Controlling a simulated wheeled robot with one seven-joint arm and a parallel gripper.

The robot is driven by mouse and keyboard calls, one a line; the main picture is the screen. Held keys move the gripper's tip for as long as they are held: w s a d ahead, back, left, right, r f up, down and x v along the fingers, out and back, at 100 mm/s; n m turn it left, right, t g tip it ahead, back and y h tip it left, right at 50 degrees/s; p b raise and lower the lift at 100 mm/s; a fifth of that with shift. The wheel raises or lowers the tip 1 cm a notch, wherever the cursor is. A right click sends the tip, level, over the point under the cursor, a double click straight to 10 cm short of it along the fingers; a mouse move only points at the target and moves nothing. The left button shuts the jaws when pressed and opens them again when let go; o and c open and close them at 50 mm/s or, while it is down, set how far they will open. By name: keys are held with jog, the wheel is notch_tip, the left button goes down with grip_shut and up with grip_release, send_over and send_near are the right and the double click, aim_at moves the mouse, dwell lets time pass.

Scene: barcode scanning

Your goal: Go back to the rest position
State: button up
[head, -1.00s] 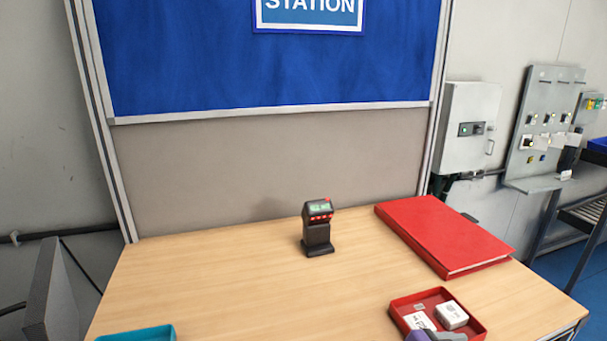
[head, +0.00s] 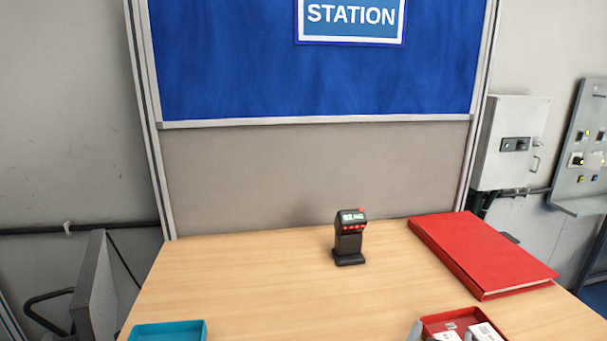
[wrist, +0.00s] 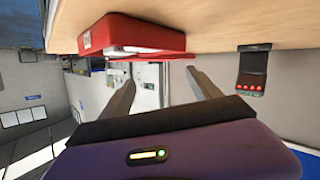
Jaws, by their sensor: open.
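My gripper (wrist: 160,78) shows in the wrist view with its two grey fingers wide apart and nothing between them. Its purple body fills the bottom of that view. The wrist view is upside down, with the tabletop along its top. A red tray (wrist: 130,32) appears beyond the fingers, apart from them. In the head view the red tray (head: 428,322) is at the bottom edge with white boxes (head: 487,331) in it. A small grey part beside its left wall may be a fingertip of mine.
A black scanner (head: 349,240) stands upright on the wooden table (head: 250,280); it also shows in the wrist view (wrist: 252,72). A red binder (head: 480,252) lies at the right. A teal tray (head: 168,331) is at the front left. The table's middle is clear.

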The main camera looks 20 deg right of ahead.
jog(key=a+f+n+t+y, duration=0.1)
jog(key=a, duration=0.1)
jog(key=a+n+t+y, duration=0.1)
jog(key=a+n, duration=0.1)
jog(key=a+f+n+t+y, duration=0.1)
jog(key=a+n+t, duration=0.1)
jog(key=shift+w+a+f+y, duration=0.2)
jog(key=shift+a+f+y, duration=0.1)
jog(key=shift+a+y, duration=0.1)
jog(key=s+a+n+t+y, duration=0.1)
jog(key=a, duration=0.2)
jog(key=s+a+n+t+y, duration=0.1)
jog(key=s+a+y, duration=0.1)
jog(key=a, duration=0.1)
jog(key=s+a+n+t+y, duration=0.1)
jog(key=s+a+n+y, duration=0.1)
jog(key=shift+a+f+t, duration=0.3)
jog(key=shift+a+f, duration=0.1)
jog(key=s+a+y, duration=0.1)
jog(key=s+a, duration=0.2)
jog(key=s, duration=0.8)
jog(key=s+a+y, duration=0.2)
jog(key=s+a, duration=0.1)
jog(key=s, duration=0.8)
jog(key=shift+s+a+r+g+y, duration=0.15)
jog(key=shift+s+r+g+y, duration=0.15)
jog(key=shift+s+r+g, duration=0.1)
